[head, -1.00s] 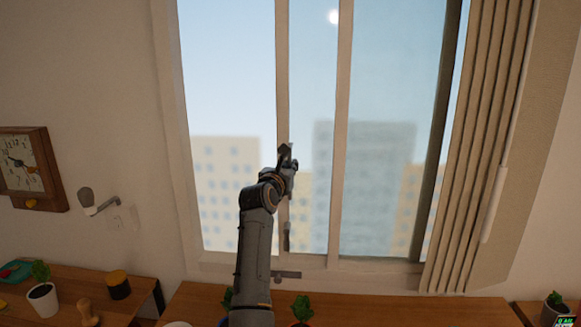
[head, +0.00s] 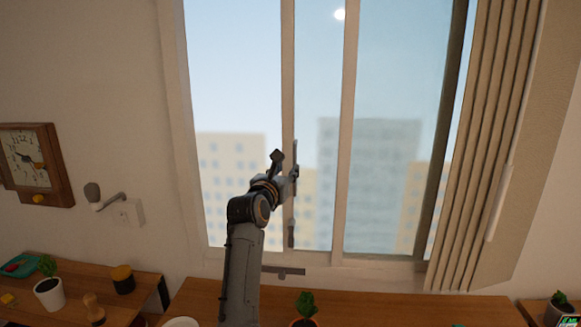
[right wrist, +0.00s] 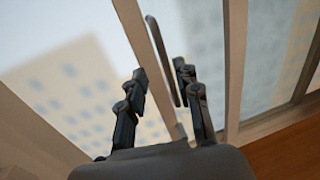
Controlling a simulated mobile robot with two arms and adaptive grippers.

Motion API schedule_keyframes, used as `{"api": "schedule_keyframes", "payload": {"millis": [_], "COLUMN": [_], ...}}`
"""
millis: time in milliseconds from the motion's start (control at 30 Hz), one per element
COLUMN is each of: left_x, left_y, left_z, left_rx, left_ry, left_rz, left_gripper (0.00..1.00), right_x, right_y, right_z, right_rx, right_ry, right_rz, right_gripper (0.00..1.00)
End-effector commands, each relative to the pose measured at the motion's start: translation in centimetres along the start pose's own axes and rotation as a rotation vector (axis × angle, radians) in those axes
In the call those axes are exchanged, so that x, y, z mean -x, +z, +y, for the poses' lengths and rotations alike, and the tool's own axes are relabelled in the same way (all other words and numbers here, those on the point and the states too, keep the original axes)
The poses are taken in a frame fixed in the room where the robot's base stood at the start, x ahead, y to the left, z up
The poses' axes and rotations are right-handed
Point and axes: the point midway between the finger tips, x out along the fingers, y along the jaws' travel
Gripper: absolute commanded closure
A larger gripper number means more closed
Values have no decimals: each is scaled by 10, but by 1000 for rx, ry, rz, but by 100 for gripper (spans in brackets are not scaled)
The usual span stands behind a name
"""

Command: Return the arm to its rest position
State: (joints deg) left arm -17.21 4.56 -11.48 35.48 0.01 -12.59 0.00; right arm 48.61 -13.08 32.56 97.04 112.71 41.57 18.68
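My right arm rises from the bottom of the head view, with my right gripper (head: 286,156) in front of the window's left upright frame (head: 289,80). In the right wrist view, the two dark fingers of the right gripper (right wrist: 162,85) stand apart with nothing held between them. A long dark handle (right wrist: 160,58) on the window frame shows beyond the gap; I cannot tell how far it is from the fingers. My left gripper is not in view.
A wooden table (head: 400,308) runs below the window, with a potted plant (head: 305,305) near the arm. A clock (head: 32,165) and a wall fitting (head: 105,200) are at left. A pleated curtain (head: 490,140) hangs at right. A side shelf (head: 75,290) holds small items.

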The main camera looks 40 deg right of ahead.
Motion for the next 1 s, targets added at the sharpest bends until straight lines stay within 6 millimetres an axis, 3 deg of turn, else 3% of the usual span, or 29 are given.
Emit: {"api": "schedule_keyframes", "payload": {"millis": [200,767,900,1000], "left_x": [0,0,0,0], "left_y": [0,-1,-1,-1], "left_z": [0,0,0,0], "left_rx": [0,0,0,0], "left_ry": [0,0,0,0], "left_rz": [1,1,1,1], "left_gripper": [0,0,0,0], "right_x": [13,14,24,52], "right_y": [-1,1,18,40], "right_z": [0,-2,-16,-16], "right_rx": [1,17,185,438], "right_ry": [-1,-6,-38,-50], "right_rz": [2,-16,-188,-431], "right_gripper": [67,67,67,67]}}
